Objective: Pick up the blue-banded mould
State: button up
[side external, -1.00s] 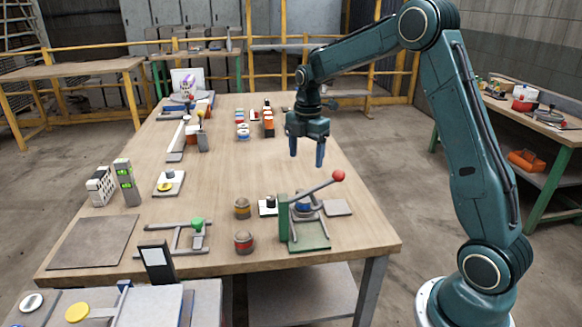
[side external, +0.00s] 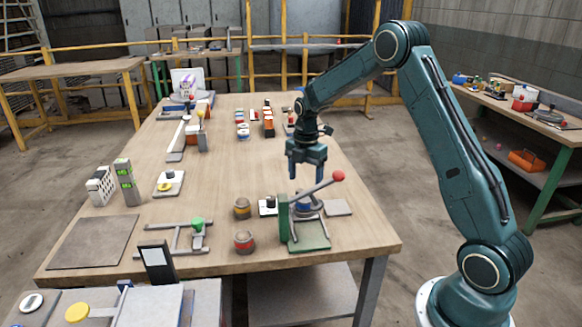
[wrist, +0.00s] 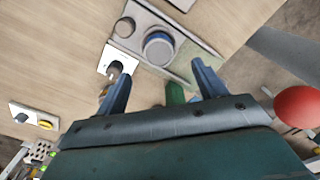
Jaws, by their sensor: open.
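The blue-banded mould (side external: 304,208) is a short round piece with a blue band. It sits at the green lever press, partly hidden behind the lever and frame in the side external view. The wrist view shows the mould (wrist: 158,48) from above, upright on a grey plate, just beyond my fingertips. My gripper (side external: 305,174) is open and empty, pointing down above and slightly behind the press. Its two fingers also show in the wrist view (wrist: 161,70), apart from the mould.
The press lever with its red ball (side external: 338,176) slants up beside my gripper. A black knob on a white plate (side external: 268,206) stands left of the press. Moulds with orange (side external: 242,208) and red (side external: 244,242) bands stand further left. Bare tabletop lies at the centre.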

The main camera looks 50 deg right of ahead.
aim_at(304, 205)
jog(key=shift+f, duration=1.25)
jog(key=shift+f, duration=2.6)
jog(key=shift+w, duration=0.1)
jog(key=c, duration=1.4)
